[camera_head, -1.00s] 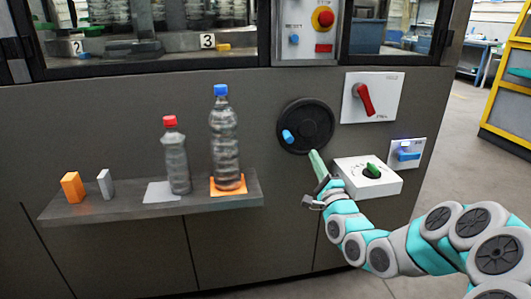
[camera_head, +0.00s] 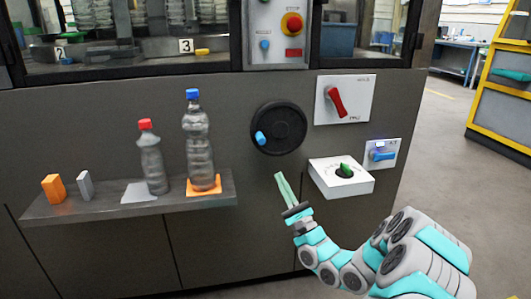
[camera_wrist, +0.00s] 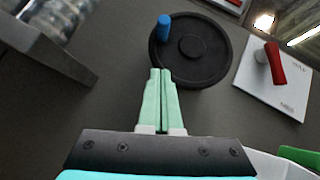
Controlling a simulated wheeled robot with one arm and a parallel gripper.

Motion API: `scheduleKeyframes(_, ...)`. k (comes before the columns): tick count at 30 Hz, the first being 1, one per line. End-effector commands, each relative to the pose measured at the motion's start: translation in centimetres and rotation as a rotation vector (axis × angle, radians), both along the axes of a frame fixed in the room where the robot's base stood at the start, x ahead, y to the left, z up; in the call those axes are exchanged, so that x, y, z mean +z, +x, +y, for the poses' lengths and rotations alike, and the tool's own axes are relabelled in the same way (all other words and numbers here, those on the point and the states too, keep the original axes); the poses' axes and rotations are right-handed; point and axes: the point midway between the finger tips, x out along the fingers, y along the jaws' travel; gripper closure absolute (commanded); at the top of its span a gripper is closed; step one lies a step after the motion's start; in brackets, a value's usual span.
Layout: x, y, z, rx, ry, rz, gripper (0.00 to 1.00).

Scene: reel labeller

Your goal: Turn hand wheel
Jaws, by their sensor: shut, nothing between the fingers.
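The hand wheel (camera_head: 284,128) is a black disc on the dark machine front, with a blue handle (camera_head: 261,138) at its left edge. In the wrist view the wheel (camera_wrist: 207,62) is ahead of the fingers, and its blue handle (camera_wrist: 164,28) is at its upper left. My gripper (camera_head: 279,176) has pale green fingers, shut and empty, pointing up just below the wheel in the head view. In the wrist view the fingertips (camera_wrist: 161,72) overlap the wheel's lower left edge, below the handle. I cannot tell whether they touch the wheel.
A shelf (camera_head: 120,209) at left carries two bottles and small blocks. Right of the wheel are a red switch (camera_head: 335,101) on a white plate, a blue switch (camera_head: 382,155) and a white box (camera_head: 340,181) with a green knob. The floor at right is open.

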Motion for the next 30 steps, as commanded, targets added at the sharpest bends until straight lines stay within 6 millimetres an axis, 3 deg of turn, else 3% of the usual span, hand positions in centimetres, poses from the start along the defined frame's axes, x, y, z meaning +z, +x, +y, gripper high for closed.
scheduleKeyframes(13,4.5,3.9,3.2,0.0,-0.003,-0.003,1.0)
scheduleKeyframes(21,7.4,3.5,4.4,-0.002,-0.002,-0.001,1.0)
scheduleKeyframes(30,7.8,3.4,4.6,-0.002,-0.003,0.0,1.0)
